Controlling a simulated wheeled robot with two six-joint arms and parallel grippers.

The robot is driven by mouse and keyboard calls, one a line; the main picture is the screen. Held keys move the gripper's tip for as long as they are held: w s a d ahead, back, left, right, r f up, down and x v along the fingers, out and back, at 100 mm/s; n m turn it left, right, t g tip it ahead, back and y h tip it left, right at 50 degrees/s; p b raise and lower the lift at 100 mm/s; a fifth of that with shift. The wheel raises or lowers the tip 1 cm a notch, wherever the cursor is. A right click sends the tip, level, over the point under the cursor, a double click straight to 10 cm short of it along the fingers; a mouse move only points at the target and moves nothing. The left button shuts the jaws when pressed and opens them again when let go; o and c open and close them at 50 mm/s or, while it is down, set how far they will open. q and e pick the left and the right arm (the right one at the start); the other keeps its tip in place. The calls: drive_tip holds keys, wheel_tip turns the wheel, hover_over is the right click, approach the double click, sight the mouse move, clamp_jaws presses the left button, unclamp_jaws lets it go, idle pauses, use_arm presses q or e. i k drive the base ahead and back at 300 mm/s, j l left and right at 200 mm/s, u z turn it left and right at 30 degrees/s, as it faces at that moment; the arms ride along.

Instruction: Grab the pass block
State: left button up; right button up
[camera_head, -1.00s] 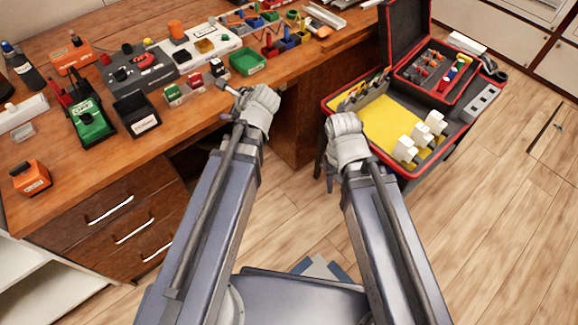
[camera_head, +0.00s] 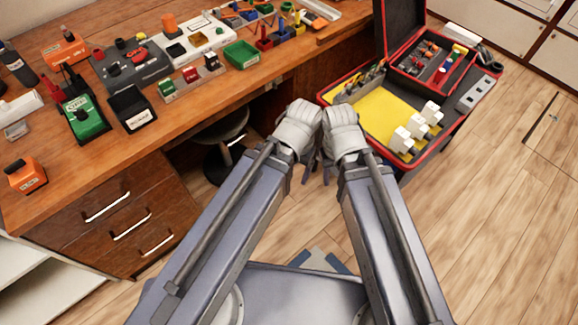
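A small rack (camera_head: 195,86) near the front edge of the workbench holds a green block (camera_head: 167,87), a red block (camera_head: 190,74) and a black block (camera_head: 212,62). Their labels are too small to read, so I cannot tell which is the pass block. My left gripper (camera_head: 306,168) is off the bench, over the floor and close beside my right gripper (camera_head: 329,168). Both point down and away, with their wrists covering most of the fingers. Whether they are open or hold anything is hidden.
The wooden workbench (camera_head: 105,160) carries a green tester (camera_head: 84,118), a black holder (camera_head: 132,108), a green tray (camera_head: 241,54) and an orange box (camera_head: 26,176). A stool (camera_head: 222,150) stands below. An open red-edged case (camera_head: 370,108) with white blocks is at right.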

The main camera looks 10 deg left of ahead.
sight(167, 87)
drive_tip(key=j+u, duration=0.15)
drive_tip(key=u, duration=1)
drive_tip(key=k+j, duration=0.05)
